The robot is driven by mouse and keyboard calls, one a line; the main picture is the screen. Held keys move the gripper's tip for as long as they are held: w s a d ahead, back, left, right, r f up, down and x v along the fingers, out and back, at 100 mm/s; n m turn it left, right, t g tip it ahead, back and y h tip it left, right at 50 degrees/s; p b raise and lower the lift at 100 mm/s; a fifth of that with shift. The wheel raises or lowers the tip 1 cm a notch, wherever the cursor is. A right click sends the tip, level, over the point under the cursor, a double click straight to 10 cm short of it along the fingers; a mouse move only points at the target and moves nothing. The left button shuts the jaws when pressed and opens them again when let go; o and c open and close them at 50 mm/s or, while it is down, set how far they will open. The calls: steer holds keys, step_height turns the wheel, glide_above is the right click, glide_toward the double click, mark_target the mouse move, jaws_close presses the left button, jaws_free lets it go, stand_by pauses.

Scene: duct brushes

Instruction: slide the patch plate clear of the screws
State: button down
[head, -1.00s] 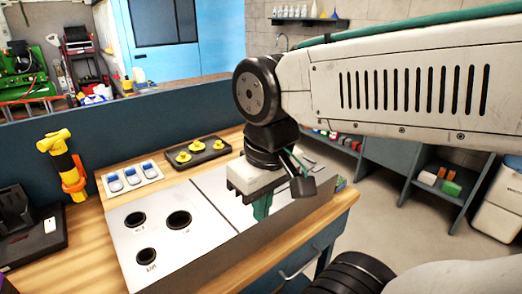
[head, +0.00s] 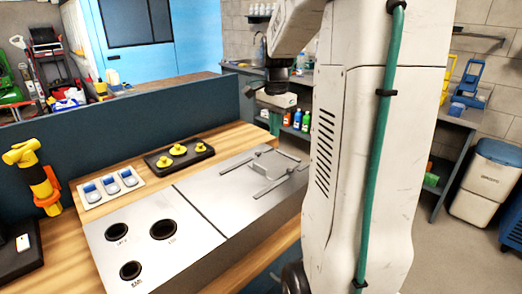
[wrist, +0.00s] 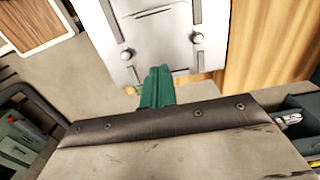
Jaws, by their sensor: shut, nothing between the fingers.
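The patch plate (head: 262,176) appears as flat grey metal on the right part of the long metal box, with two narrow bars or slots along it. The wrist view shows bright metal (wrist: 160,42) with two round screw heads, a left one (wrist: 127,54) and a right one (wrist: 196,37), near its lower end. I cannot clearly tell the plate's edges from the box top. My gripper (wrist: 157,88) is shut and empty, its green fingers together. In the head view my gripper (head: 275,122) hangs raised beyond the box's far right end, apart from the plate.
The metal box (head: 125,270) has several round holes at its left. Behind it lie a black tray with yellow knobs (head: 180,155) and a white tray with blue items (head: 110,187). A yellow and black tool (head: 38,175) stands left. My arm hides the box's right end.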

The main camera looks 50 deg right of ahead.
mark_target(268, 167)
step_height(268, 167, down, 10)
steer(key=shift+r, duration=0.15)
steer(key=a, duration=0.2)
steer(key=shift+a, duration=0.3)
steer(key=shift+w+a, duration=0.1)
steer(key=shift+a, duration=0.65)
